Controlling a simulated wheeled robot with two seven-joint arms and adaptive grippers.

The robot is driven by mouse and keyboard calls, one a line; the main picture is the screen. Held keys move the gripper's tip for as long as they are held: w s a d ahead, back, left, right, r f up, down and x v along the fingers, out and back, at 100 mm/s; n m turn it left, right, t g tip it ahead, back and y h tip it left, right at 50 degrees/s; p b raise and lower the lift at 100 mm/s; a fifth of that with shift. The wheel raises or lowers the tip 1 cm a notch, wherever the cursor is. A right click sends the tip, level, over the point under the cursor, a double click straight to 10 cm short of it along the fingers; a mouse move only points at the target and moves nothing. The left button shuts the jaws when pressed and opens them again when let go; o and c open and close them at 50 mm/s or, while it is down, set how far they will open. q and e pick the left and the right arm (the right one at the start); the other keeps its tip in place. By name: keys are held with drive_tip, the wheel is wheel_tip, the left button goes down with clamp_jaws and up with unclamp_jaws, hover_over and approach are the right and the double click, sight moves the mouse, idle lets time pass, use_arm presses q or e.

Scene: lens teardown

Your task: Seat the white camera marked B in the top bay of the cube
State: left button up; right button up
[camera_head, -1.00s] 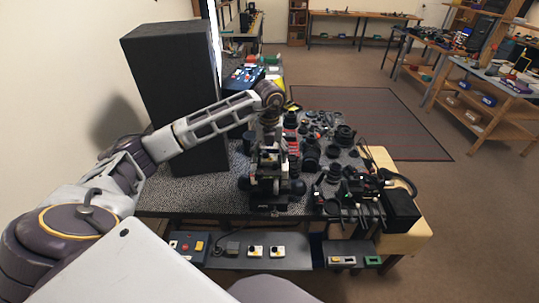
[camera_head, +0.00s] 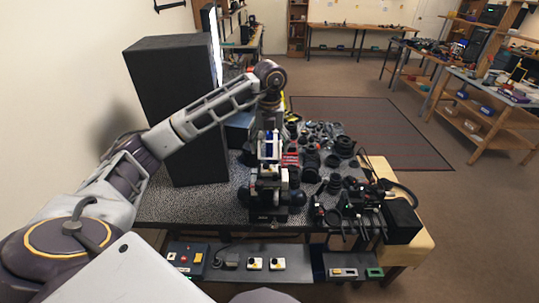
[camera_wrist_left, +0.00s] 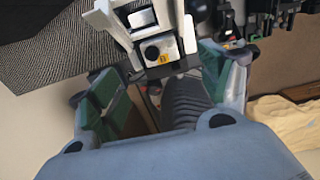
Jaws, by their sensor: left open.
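A small white camera with a dark lens and a yellow label (camera_wrist_left: 157,50) shows in the left wrist view, framed by white uprights of the cube. I cannot read the label's letter surely. The black-and-white cube (camera_head: 268,200) stands near the front edge of the table in the head view. My left gripper (camera_head: 268,159) is above it, pointing down. In the left wrist view its green-padded fingers (camera_wrist_left: 157,88) are spread apart with nothing between them, and the camera lies beyond them. My right gripper is not in view.
Two white cameras with yellow marks (camera_head: 254,264) (camera_head: 278,264) lie on the lower shelf (camera_head: 225,284). Dark lens parts (camera_head: 312,160) crowd the table to the right. Black fixtures (camera_head: 365,210) fill the table's right front.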

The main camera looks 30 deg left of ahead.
use_arm(q)
drive_tip(key=shift+r, duration=1.6)
drive_tip(key=shift+f, duration=0.1)
